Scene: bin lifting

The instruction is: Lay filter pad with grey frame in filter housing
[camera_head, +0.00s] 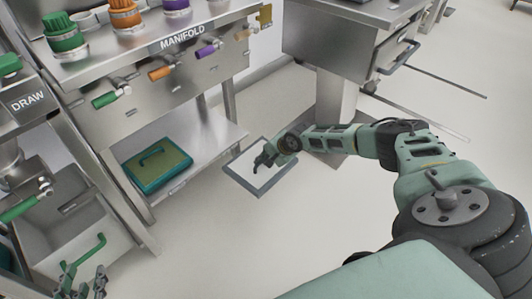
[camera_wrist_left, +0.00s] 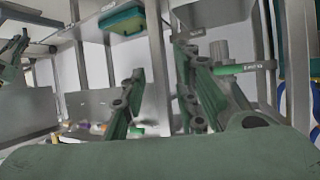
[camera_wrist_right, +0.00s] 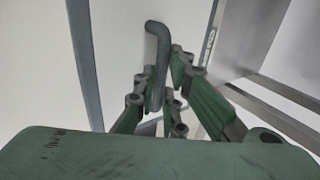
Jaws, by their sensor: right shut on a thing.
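The filter pad with grey frame (camera_head: 274,183) is a white panel in a thin grey frame, held in the air beside the lower shelf. My right gripper (camera_head: 265,158) is shut on its grey handle. In the right wrist view the bent handle (camera_wrist_right: 155,40) lies between the fingers (camera_wrist_right: 163,78), with the white pad behind it. My left gripper (camera_head: 83,284) is at the bottom left in the head view. In the left wrist view its fingers (camera_wrist_left: 161,65) are apart with nothing between them. I cannot clearly tell which part is the filter housing.
A teal-framed yellowish pad with a green handle (camera_head: 157,166) lies on the lower shelf (camera_head: 205,133) under the manifold bench (camera_head: 180,60). An open steel bin-like unit (camera_head: 60,225) with green handles stands at left. A steel cabinet (camera_head: 345,40) stands behind. Floor at lower middle is clear.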

